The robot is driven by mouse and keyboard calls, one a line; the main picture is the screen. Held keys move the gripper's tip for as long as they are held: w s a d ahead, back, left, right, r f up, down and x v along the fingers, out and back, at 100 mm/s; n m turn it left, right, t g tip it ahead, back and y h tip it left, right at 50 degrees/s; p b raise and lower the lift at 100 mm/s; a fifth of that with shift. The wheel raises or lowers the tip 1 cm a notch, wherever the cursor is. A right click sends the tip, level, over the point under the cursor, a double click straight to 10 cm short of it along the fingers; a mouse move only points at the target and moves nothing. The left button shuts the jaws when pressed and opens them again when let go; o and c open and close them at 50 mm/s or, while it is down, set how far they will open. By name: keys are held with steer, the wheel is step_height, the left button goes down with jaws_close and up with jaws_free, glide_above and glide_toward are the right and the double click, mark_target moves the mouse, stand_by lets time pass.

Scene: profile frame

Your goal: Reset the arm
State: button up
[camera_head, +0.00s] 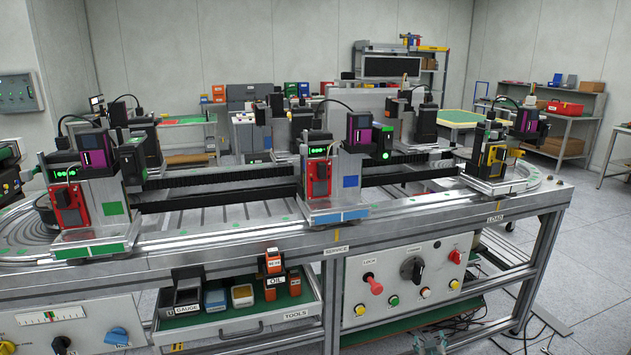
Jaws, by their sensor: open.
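I cannot make out my arm or my gripper in the head view. The workplace in front is a long metal frame bench (255,246) with a machine line on top. A carriage with a red block and a purple module stands at the left (72,205). A similar carriage stands in the middle (318,180), and one with yellow parts stands at the right end (492,165). A small grey-teal part (430,343) is cut off by the bottom edge, and I cannot tell what it is.
An open tools drawer (240,322) juts out below the bench, holding bins and an orange oil container (274,278). A control panel (405,275) with a red knob is at its right. Cables (540,322) lie on the floor. Floor at the far right is clear.

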steer(key=s+f+m+g+h, duration=0.1)
steer(key=s+f+m+g, duration=0.1)
steer(key=s+f+g, duration=0.6)
steer(key=s+a+f+g+y, duration=0.1)
steer(key=s+a+f+g, duration=0.25)
steer(key=s+f, duration=0.65)
steer(key=s+a+f+g+y, duration=0.1)
steer(key=s+a+f+g, duration=0.3)
steer(key=s+f, duration=0.55)
steer(key=s+a+f+g+y, duration=0.1)
steer(key=s+a+g, duration=0.2)
steer(key=s+a, duration=0.55)
steer(key=s+a+f+g+y, duration=0.2)
steer(key=s+a, duration=0.1)
steer(key=s, duration=1.1)
step_height(320, 180, up, 13)
steer(key=p, duration=1.3)
steer(key=shift+w+d, duration=0.2)
steer(key=shift+w, duration=0.1)
